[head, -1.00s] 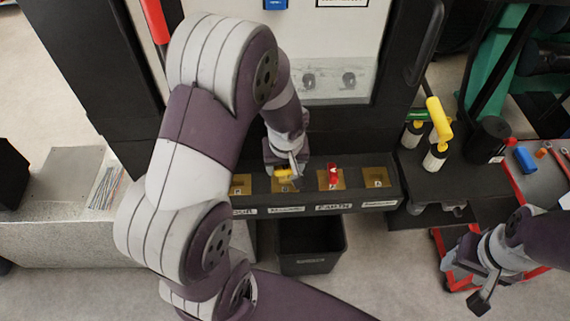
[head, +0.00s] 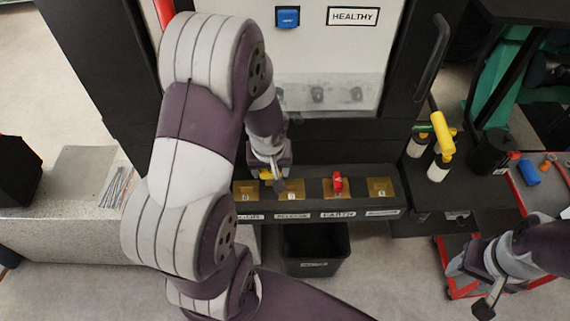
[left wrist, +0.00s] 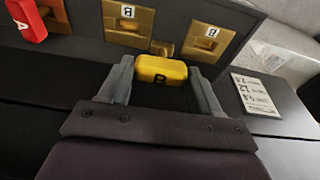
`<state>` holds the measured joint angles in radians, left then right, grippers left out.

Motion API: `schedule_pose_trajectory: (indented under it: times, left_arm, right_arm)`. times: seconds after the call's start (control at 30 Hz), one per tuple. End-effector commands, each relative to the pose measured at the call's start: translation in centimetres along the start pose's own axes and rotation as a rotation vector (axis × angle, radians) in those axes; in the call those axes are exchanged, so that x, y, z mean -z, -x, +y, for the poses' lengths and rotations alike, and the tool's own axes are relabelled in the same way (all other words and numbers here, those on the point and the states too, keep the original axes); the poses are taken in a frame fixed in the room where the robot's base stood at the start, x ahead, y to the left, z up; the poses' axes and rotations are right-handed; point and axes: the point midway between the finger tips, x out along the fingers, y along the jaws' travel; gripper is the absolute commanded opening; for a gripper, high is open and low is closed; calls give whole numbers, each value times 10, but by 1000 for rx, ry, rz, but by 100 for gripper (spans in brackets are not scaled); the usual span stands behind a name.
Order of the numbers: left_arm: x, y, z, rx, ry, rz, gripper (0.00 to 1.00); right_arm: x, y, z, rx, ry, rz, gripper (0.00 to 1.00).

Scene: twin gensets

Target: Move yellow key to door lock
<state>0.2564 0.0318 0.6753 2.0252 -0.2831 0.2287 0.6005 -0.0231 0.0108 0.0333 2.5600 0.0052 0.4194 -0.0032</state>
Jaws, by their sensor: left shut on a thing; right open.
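The yellow key (head: 266,174) is held by my left gripper (head: 272,179) in front of the lock panel. In the left wrist view the yellow key (left wrist: 160,70), marked B, sits between the two fingertips. It is beside the second brass plate (head: 291,188), near the gap between it and the leftmost plate (head: 245,191). The leftmost plate's label is partly hidden and seems to read DOOR. Both plates show bare in the left wrist view, beyond the key. My right gripper (head: 487,285) is open and empty at the lower right.
A red key (head: 338,182) stands in the EARTH plate. A rightmost plate (head: 381,188) is bare. A black bin (head: 315,249) stands below the panel. A yellow-topped tool (head: 441,133) and black cup (head: 492,150) stand to the right.

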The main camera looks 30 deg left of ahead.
Motion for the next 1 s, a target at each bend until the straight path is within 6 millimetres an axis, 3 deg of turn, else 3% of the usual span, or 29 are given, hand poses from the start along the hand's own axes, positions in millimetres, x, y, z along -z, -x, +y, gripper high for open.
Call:
schedule_pose_trajectory:
  times: [0.5, 1.0]
  left_arm:
    - [4, 1, -66, 0, 1, -2, 28]
    - [3, -3, -69, 0, -1, -1, 28]
  right_arm:
    - [5, 40, 0, 0, 0, 0, 57]
    - [5, 39, 0, 0, 0, 0, 57]
